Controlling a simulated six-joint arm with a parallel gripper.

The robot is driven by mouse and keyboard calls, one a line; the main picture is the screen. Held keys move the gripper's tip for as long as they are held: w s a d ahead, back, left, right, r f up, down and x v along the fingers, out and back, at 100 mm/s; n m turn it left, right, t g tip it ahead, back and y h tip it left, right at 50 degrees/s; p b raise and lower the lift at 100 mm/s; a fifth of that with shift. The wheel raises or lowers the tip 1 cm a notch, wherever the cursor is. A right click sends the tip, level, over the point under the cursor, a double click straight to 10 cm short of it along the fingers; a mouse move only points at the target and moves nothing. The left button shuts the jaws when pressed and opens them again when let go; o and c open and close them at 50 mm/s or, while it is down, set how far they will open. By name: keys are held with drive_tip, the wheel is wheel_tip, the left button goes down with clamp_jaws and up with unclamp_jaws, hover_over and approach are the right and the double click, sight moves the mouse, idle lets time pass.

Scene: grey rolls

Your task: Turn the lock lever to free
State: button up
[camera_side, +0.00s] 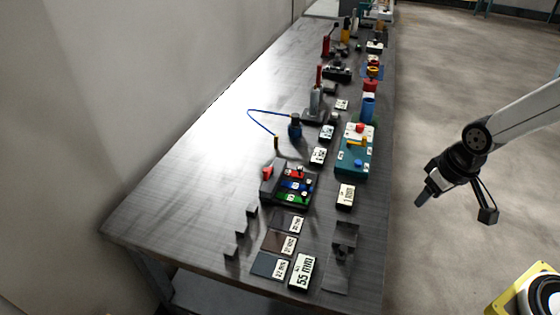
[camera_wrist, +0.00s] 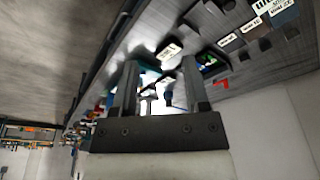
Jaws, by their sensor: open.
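My gripper (camera_side: 421,199) hangs in the air off the bench's right edge, apart from the box and holding nothing. In the wrist view my gripper (camera_wrist: 160,85) has its two fingers spread, with the bench seen tilted behind them; the fingers hide part of it.
The long grey bench (camera_side: 180,195) carries several fixtures. Label cards lie near the front. The bench's left side is bare.

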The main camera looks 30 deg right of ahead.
drive_tip(key=w+a+f+n+t+h, duration=0.15)
drive_tip(key=w+f+n+h, duration=0.3)
drive_tip(key=w+n, duration=0.55)
drive_tip(key=w+a+f+n+t+h, duration=0.15)
drive_tip(key=w+f+n+h, duration=0.3)
drive_tip(key=w+n, duration=0.5)
drive_tip(key=n+t+y, duration=0.6)
drive_tip(key=n+t, duration=0.6)
drive_tip(key=n, duration=0.2)
approach(266, 172)
drive_tip(key=w, duration=0.3)
drive_tip(key=shift+d, duration=0.15)
drive_tip(key=shift+w+d, duration=0.1)
drive_tip(key=shift+w, duration=0.1)
drive_tip(key=shift+w+d+f, duration=0.1)
drive_tip(key=shift+w+d, duration=0.15)
drive_tip(key=shift+w, duration=0.95)
drive_tip(key=shift+w+d, duration=0.25)
drive_tip(key=shift+w, duration=0.95)
drive_tip(key=shift+w+d, duration=0.25)
drive_tip(key=shift+w, duration=1)
